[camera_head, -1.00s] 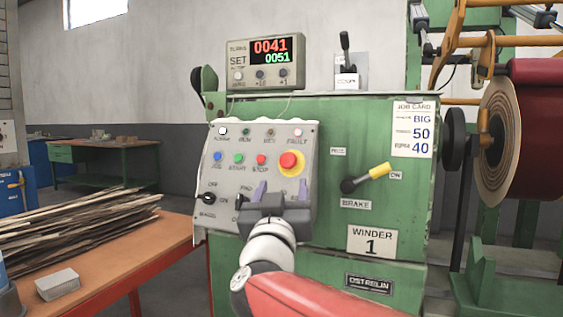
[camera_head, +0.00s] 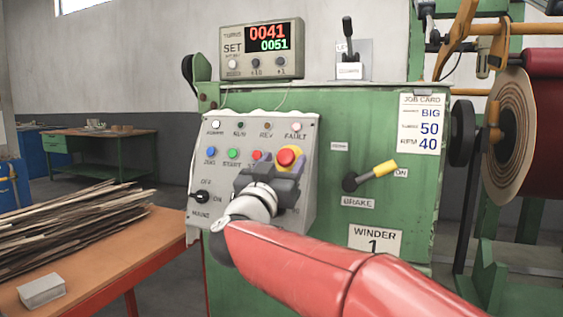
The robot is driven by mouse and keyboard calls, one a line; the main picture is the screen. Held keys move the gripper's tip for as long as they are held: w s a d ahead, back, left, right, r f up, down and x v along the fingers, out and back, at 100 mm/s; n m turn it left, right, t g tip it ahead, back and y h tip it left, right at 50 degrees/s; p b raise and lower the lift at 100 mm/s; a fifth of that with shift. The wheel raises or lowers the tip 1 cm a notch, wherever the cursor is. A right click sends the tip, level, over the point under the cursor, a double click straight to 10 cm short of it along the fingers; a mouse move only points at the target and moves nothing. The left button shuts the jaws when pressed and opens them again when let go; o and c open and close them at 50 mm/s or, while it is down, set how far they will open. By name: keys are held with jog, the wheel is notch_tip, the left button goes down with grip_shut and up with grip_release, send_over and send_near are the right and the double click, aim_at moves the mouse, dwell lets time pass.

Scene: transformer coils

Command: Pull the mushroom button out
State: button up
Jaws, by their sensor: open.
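The red mushroom button (camera_head: 286,156) sits on its yellow surround at the right of the grey control panel (camera_head: 210,165). My gripper (camera_head: 282,158) is open, with one purple-grey finger at the lower left of the button and the other at its right. In this view the fingers seem to flank the button; I cannot tell how deep they reach or whether they touch it.
Blue (camera_head: 209,153) and green (camera_head: 232,153) buttons and a black selector (camera_head: 200,197) are on the panel's left. A yellow-handled brake lever (camera_head: 372,175) is to the right. A counter display (camera_head: 262,50) stands on top. A bench (camera_head: 120,250) with strips is at left.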

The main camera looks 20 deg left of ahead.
grip_shut()
jog(key=shift+s+r+p, duration=0.25)
jog(key=shift+s+p, duration=0.05)
jog(key=shift+s, duration=0.15)
grip_release()
jog(key=b+v, duration=0.1)
jog(key=v, duration=0.7)
jog(key=shift+b, duration=0.35)
jog(key=shift+r, duration=0.15)
